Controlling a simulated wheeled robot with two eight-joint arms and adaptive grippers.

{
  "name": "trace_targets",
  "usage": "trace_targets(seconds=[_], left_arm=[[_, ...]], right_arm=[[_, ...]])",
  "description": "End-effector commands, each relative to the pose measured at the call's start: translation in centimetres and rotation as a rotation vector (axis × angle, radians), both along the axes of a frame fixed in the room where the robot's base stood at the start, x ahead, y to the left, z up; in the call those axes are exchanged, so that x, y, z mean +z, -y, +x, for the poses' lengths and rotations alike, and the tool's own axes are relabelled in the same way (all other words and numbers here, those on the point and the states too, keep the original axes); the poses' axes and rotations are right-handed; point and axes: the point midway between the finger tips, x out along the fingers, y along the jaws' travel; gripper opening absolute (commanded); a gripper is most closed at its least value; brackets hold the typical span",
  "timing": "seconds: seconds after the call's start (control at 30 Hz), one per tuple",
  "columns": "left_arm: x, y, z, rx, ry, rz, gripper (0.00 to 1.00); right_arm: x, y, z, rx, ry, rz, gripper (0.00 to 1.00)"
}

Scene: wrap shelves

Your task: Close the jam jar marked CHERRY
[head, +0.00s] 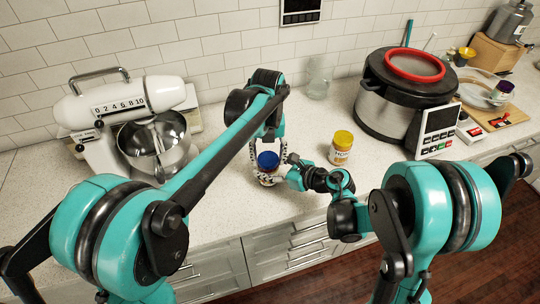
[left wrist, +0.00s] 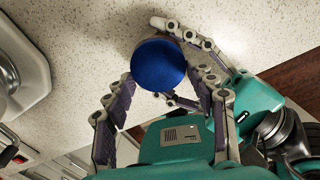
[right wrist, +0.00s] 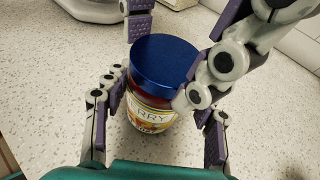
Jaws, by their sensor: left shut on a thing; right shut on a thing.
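The jar with the blue lid stands on the counter; its label reads "RRY" in the right wrist view (right wrist: 150,118), the start being hidden. Its blue lid (head: 268,160) sits on top of the jar and also shows in the left wrist view (left wrist: 158,64). My left gripper (left wrist: 158,88) reaches from above, its fingers shut on either side of the lid. My right gripper (right wrist: 160,112) comes in low from the side, its fingers shut around the jar's body. Whether the lid's threads are engaged cannot be seen.
A jar with a yellow lid (head: 341,148) stands to the right, close to my right arm. A stand mixer (head: 125,110) is at the left. A large cooker (head: 405,90) and a glass jar (head: 319,76) are behind. The counter's front edge is near.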

Motion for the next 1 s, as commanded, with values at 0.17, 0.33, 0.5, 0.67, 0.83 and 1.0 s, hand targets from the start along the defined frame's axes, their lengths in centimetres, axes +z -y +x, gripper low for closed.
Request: trace_targets(seconds=[0.17,0.33,0.5,0.67,0.83,1.0], left_arm=[[0.0,0.0,0.1,-0.018,0.002,0.0,0.45],[0.0,0.0,0.1,-0.017,0.002,0.0,0.77],[0.0,0.0,0.0,-0.016,0.001,0.0,0.77],[1.1,0.0,0.1,-0.016,0.001,0.0,0.77],[3.4,0.0,0.0,-0.016,0.001,0.0,0.77],[4.5,0.0,0.0,-0.015,0.001,0.0,0.77]], right_arm=[[0.0,0.0,-0.1,0.002,-0.001,-0.002,0.0],[0.0,0.0,-0.1,0.002,-0.001,-0.002,0.0],[0.0,0.0,-0.1,0.002,-0.001,-0.002,0.0],[0.0,0.0,-0.1,0.002,-0.001,-0.002,0.0],[0.0,0.0,-0.1,0.002,0.0,-0.001,0.0],[0.0,0.0,-0.1,0.002,0.0,-0.001,0.0]])
